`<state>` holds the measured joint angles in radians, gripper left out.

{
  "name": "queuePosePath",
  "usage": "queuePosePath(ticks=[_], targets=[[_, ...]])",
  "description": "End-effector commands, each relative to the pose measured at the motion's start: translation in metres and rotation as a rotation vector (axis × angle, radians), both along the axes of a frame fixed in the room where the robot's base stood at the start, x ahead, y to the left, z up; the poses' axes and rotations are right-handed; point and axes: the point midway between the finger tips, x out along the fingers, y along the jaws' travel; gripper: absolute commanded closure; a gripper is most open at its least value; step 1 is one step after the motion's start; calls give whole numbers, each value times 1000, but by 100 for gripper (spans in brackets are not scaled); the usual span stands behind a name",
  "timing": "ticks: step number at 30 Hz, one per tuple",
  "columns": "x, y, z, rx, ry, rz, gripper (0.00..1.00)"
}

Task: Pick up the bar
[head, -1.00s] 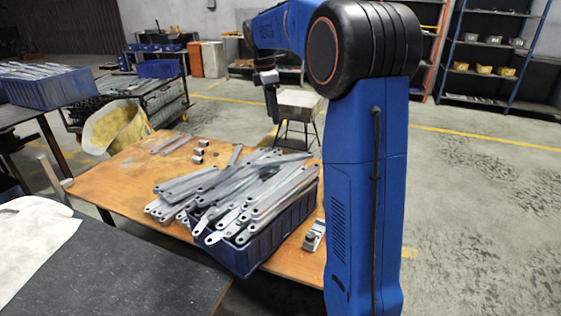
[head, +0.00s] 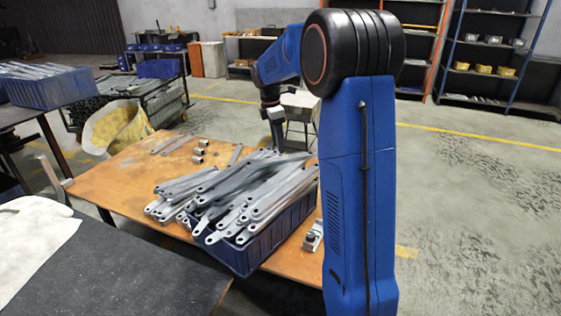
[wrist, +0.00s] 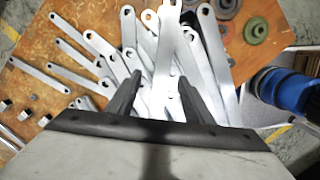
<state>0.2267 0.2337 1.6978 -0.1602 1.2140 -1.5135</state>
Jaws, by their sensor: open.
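A heap of grey galvanized bars (head: 240,190) with holes at their ends fills and overhangs a blue crate (head: 245,258) on the wooden table. The bars cross each other in several directions; which single one is the bar cannot be told. My gripper (head: 277,140) hangs over the far side of the heap, fingers pointing down. In the wrist view my gripper (wrist: 159,82) has its two dark fingers apart, with a pale bar (wrist: 166,45) showing between and beyond them. Nothing is seen held. Whether the fingers touch any bar cannot be told.
Several loose bars (head: 165,143) and small metal cylinders (head: 198,150) lie on the wooden table (head: 110,185). A small metal block (head: 313,237) sits right of the crate. A dark bench (head: 130,275) with a white cloth (head: 30,240) is in front. Round discs (wrist: 256,30) show in the wrist view.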

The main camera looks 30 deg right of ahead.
Motion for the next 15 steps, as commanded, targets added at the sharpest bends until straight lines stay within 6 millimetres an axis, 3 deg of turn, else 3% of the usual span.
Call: queuePosePath(ticks=[15], targets=[[-6, -2, -52, 0, 2, 0, 53]])
